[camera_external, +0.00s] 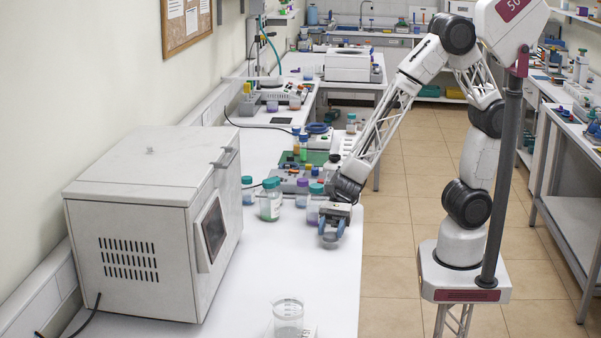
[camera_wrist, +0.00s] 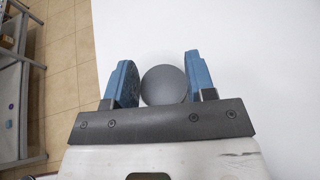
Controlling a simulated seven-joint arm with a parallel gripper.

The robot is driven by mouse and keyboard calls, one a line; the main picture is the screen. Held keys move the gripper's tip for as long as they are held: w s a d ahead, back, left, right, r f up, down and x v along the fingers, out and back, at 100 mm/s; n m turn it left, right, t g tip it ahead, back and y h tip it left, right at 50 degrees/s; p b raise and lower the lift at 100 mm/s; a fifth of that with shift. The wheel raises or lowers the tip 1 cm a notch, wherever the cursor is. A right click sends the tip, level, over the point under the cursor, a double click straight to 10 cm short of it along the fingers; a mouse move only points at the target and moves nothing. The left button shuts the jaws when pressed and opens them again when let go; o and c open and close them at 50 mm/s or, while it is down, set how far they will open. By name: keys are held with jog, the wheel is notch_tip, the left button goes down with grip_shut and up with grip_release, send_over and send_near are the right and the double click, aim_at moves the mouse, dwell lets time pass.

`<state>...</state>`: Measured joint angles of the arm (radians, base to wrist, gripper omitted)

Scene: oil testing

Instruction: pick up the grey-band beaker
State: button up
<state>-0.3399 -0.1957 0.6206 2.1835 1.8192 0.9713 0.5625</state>
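My gripper (camera_external: 332,226) points down at the white bench, near its right edge, with its two blue fingers apart. A small grey, round-looking thing (camera_external: 330,239) shows at the fingertips; its lower part is close to or on the bench. In the wrist view a plain grey disc (camera_wrist: 165,85) lies between the fingers of my gripper (camera_wrist: 161,80), very close to both. Whether they press on it cannot be told. No band is visible on it. A clear glass beaker (camera_external: 288,316) stands at the near front of the bench, partly cut off by the picture's edge.
A large white box-shaped instrument (camera_external: 150,225) stands on the left of the bench. Capped jars (camera_external: 270,200) stand just left of and behind my gripper, some very close. The bench between my gripper and the front beaker is clear. The floor lies beyond the bench's right edge.

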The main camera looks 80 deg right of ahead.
jog(key=shift+c, duration=0.9)
jog(key=shift+r, duration=0.1)
jog(key=shift+r, duration=0.85)
jog(key=shift+s+d+r, duration=0.1)
jog(key=shift+s+r, duration=0.1)
jog(key=shift+r, duration=0.7)
jog(key=s+d+r, duration=0.1)
jog(key=s+d, duration=0.7)
jog(key=s, duration=0.5)
jog(key=shift+d+r, duration=0.15)
jog(key=shift+d, duration=0.05)
